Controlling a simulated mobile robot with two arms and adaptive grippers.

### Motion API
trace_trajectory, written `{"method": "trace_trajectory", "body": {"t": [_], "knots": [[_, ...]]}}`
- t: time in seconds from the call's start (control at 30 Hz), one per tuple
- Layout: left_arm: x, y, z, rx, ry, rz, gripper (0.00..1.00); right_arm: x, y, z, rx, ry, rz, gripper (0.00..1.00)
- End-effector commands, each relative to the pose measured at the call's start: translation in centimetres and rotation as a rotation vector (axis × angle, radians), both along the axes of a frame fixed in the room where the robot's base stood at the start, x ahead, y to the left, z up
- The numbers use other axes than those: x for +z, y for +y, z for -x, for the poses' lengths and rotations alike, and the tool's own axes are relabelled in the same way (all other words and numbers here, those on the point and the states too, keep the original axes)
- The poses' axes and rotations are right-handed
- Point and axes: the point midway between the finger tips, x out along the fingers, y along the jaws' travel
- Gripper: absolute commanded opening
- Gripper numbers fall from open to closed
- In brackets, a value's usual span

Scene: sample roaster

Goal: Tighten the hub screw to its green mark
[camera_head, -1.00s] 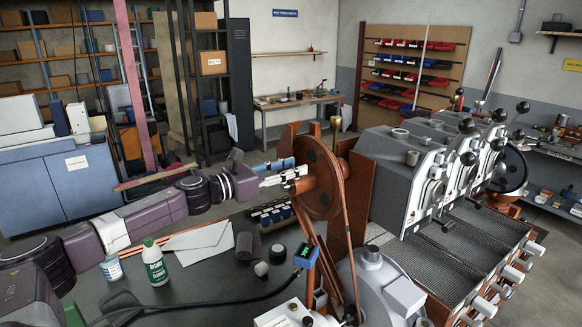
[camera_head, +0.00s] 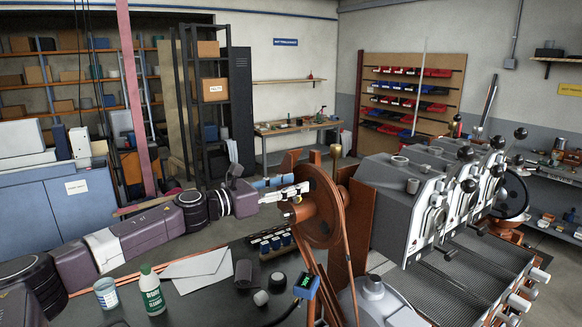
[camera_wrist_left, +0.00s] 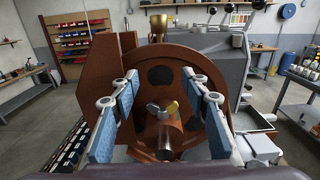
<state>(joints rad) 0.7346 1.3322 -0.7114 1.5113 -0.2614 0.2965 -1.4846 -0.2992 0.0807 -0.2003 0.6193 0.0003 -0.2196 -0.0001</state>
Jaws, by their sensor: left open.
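My left gripper (camera_head: 291,194) is at the wheel's left face. In the wrist view its blue-padded fingers (camera_wrist_left: 160,88) are spread on either side of the screw, apart from it. I cannot make out a green mark. My right gripper is not in view.
A grey roaster with levers (camera_head: 410,185) stands right of the wheel. A green-and-white bottle (camera_head: 152,290), a tin (camera_head: 107,293) and white papers (camera_head: 200,268) lie on the dark bench in front.

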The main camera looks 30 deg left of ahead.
Motion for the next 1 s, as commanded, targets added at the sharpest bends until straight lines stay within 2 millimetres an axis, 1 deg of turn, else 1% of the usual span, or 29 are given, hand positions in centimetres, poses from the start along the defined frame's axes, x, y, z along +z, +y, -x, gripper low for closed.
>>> {"method": "trace_trajectory", "body": {"t": [0.03,0.1,0.4,0.5,0.63,1.0], "knots": [[1.1,0.0,0.0,0.000,-0.006,-0.003,0.42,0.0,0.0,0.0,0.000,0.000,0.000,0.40],[2.2,0.1,0.0,0.001,-0.005,-0.002,0.42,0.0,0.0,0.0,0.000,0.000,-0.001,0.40],[5.7,0.0,0.0,0.000,-0.005,-0.001,0.42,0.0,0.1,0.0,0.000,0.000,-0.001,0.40],[6.4,0.0,0.0,0.001,-0.003,0.001,0.42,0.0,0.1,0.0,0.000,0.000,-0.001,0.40],[6.8,0.1,0.0,0.001,-0.001,0.001,0.42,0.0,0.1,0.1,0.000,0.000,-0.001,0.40],[6.8,0.1,0.0,0.001,0.000,0.001,0.42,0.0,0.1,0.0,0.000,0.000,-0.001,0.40]]}}
